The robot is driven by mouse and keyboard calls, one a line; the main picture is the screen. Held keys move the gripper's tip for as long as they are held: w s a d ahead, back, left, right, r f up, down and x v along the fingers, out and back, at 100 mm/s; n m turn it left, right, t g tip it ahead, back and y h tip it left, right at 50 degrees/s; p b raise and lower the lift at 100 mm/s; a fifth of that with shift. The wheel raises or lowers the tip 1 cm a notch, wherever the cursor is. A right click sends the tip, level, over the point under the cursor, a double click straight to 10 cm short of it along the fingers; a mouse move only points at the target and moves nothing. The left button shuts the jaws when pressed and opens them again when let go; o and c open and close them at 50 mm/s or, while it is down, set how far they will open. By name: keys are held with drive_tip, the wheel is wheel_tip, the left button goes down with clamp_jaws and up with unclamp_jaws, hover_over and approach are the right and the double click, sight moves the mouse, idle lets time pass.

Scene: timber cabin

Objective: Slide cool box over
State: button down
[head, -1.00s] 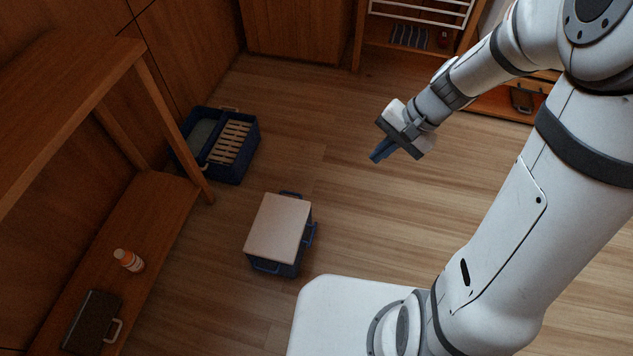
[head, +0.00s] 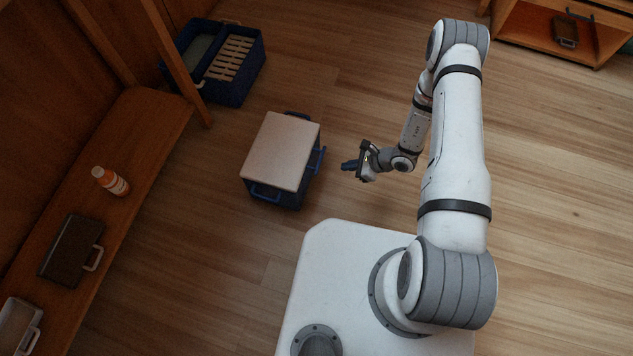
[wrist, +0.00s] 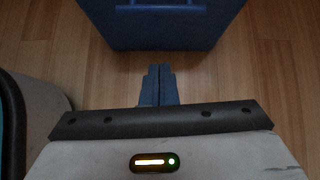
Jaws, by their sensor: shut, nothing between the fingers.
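The cool box (head: 281,152) stands on the wooden floor in front of my base. It has a pale flat lid, a dark blue body and blue handles on the sides that show. My gripper (head: 347,165) is just right of the box in the head view, its blue fingers pointing at the box's right side. In the wrist view the fingers (wrist: 157,84) are together and empty. The blue wall of the cool box (wrist: 165,30) is ahead of them, with a strip of floor between.
A blue crate (head: 232,78) with slatted contents stands beyond the box, at upper left. A wooden shelf (head: 150,130) along the left holds an orange-and-white bottle (head: 110,181), a dark case (head: 72,248) and a white container (head: 18,325).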

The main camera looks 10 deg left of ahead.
sight(309, 178)
drive_tip(key=shift+m, duration=0.6)
drive_tip(key=a+f+b, duration=0.1)
drive_tip(key=a+f, duration=0.1)
drive_tip(key=f, duration=0.2)
drive_tip(key=a+f+b, duration=0.2)
drive_tip(key=f, duration=0.2)
drive_tip(key=s+a+f+b, duration=0.1)
drive_tip(key=a+f, duration=0.1)
drive_tip(key=f, duration=0.2)
drive_tip(key=shift+s+a+f+b, duration=0.1)
drive_tip(key=shift+a+f+b, duration=0.15)
drive_tip(key=shift+b, duration=0.15)
drive_tip(key=a+b, duration=0.1)
drive_tip(key=a, duration=0.2)
drive_tip(key=shift+a, duration=0.15)
drive_tip(key=shift+w+a+r, duration=0.1)
drive_tip(key=shift+w+a, duration=0.1)
drive_tip(key=shift+a, duration=0.25)
